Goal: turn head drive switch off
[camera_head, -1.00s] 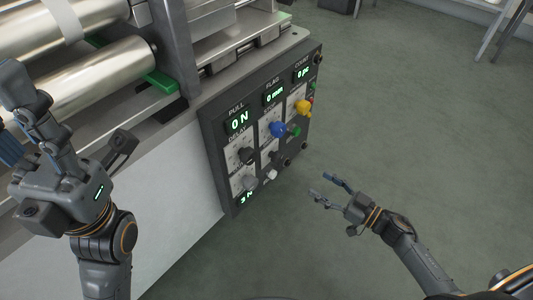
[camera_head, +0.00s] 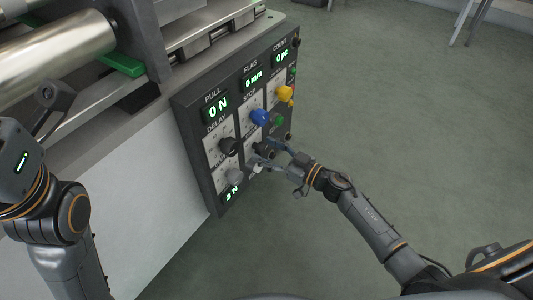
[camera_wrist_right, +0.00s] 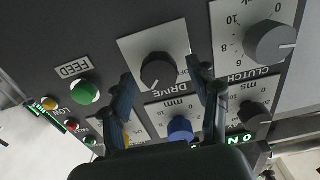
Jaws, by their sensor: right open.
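The drive switch (camera_wrist_right: 158,72) is a dark round knob on a pale plate lettered DRIVE, upside down in the right wrist view. My right gripper (camera_head: 262,151) is open at the lower part of the control panel (camera_head: 187,122). In the wrist view its two fingers reach toward the drive switch, one on each side, with gaps showing. Contact cannot be told. In the head view the fingers partly cover that area.
Close by are the grey clutch dial (camera_wrist_right: 270,42), green feed button (camera_wrist_right: 84,92), blue knob (camera_head: 259,117), yellow knob (camera_head: 285,93) and black delay knob (camera_head: 228,146). A metal roller (camera_head: 55,60) is at upper left. The floor (camera_head: 400,110) right of the panel is clear.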

